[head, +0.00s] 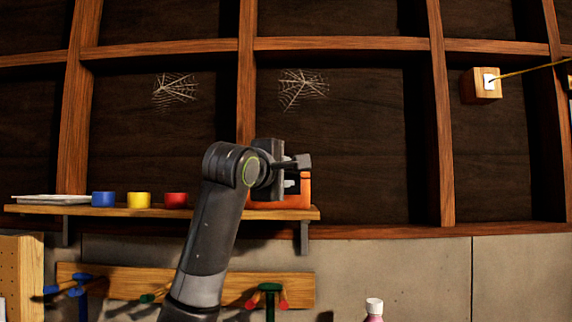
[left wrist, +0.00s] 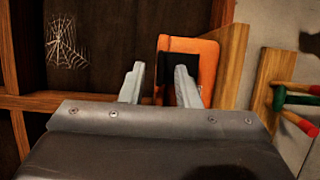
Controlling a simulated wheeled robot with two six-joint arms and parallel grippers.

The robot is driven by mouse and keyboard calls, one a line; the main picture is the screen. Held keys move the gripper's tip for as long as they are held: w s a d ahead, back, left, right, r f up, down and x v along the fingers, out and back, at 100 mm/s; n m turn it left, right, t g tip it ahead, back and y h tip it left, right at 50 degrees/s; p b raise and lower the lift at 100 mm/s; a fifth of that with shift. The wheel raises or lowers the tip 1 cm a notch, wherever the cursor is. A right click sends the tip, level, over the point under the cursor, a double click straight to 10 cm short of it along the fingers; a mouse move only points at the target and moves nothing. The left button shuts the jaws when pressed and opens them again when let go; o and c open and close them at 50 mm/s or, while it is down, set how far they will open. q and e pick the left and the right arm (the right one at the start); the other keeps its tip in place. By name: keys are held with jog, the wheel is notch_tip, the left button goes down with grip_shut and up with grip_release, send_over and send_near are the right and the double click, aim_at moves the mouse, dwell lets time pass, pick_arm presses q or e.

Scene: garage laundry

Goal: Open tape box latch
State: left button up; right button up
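The orange tape box (head: 306,187) sits on the right end of the wooden shelf, partly hidden behind my left gripper. In the left wrist view the orange box (left wrist: 208,66) appears turned sideways, with a black part (left wrist: 178,47) on it; I cannot tell for certain that this is the latch. My left gripper (head: 294,172) is in front of the box. In the left wrist view its two fingers (left wrist: 160,84) are spread apart, the right one overlapping the black part and the left one beside the box. I cannot tell whether they touch it. My right gripper is not in view.
The shelf (head: 110,210) also holds a pale tray (head: 50,199), a blue cup (head: 103,199), a yellow cup (head: 138,200) and a red cup (head: 176,200). Tools hang on a rack (head: 210,288) below. A bottle (head: 374,309) shows at bottom right.

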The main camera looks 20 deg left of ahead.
pick_arm(q)
jog(key=shift+c, duration=0.4)
grip_shut()
